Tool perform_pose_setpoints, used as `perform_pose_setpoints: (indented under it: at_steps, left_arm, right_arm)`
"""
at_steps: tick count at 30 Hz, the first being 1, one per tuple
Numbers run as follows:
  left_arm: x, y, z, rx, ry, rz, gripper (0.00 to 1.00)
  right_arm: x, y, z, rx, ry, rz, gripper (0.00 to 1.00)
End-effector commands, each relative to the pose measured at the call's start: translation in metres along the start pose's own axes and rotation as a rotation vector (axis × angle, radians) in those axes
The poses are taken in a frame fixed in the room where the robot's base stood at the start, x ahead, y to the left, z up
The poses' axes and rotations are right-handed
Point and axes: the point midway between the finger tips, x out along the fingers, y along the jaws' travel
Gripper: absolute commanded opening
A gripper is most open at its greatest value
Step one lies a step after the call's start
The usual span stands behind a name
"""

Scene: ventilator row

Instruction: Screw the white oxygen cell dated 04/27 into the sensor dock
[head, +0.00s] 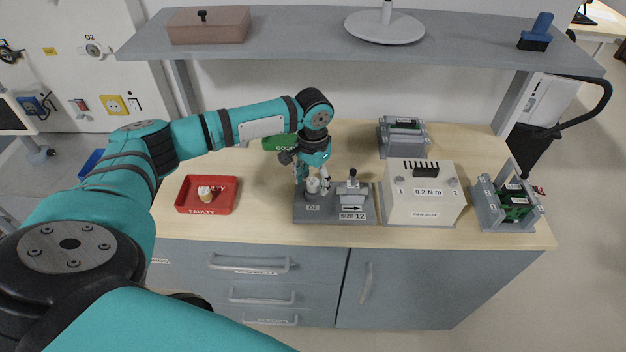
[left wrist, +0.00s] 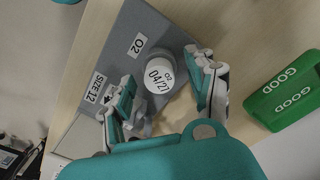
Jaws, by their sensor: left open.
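The white oxygen cell (left wrist: 159,78), with 04/27 and O2 on its top, stands at the O2 mark of the grey sensor dock (left wrist: 150,31). In the head view the cell (head: 313,186) is upright on the left part of the dock (head: 328,217). How deep it sits cannot be told. My left gripper (left wrist: 162,70) is open, with one finger on each side of the cell. In the head view the left gripper (head: 312,178) is low over the dock. Whether the fingers touch the cell cannot be told. My right gripper is not in view.
A red FAULTY tray (head: 181,205) with a white-and-yellow cell (head: 205,194) is to the left. A green GOOD bin (left wrist: 291,92) is behind my arm. A shelf (head: 300,38) hangs above.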

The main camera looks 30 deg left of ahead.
Motion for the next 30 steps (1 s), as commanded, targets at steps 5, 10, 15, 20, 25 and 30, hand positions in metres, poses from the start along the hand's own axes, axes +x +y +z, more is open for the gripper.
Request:
perform_pose_setpoints:
  at_steps: [5,10,15,20,25,30]
  left_arm:
    - [0.0097,0.0003,0.0004,0.001,-0.001,0.000,0.57]
    - [0.0107,0.0003,0.0001,0.001,0.000,0.000,0.57]
    - [0.0105,0.0003,0.0001,0.001,0.000,0.000,0.46]
    - [0.0104,0.0003,0.0002,0.001,0.000,0.000,0.25]
    - [0.0105,0.0002,0.0004,0.001,-0.001,0.000,0.03]
    - [0.0107,0.0001,0.0005,0.001,-0.001,0.000,0.12]
  right_arm:
    - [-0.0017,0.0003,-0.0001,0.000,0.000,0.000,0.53]
    - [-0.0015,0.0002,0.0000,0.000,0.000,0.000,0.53]
    - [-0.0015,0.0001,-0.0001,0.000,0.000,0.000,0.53]
    - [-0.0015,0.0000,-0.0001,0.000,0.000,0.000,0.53]
    - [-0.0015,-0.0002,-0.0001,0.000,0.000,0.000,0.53]
    - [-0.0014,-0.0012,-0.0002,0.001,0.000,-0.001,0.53]
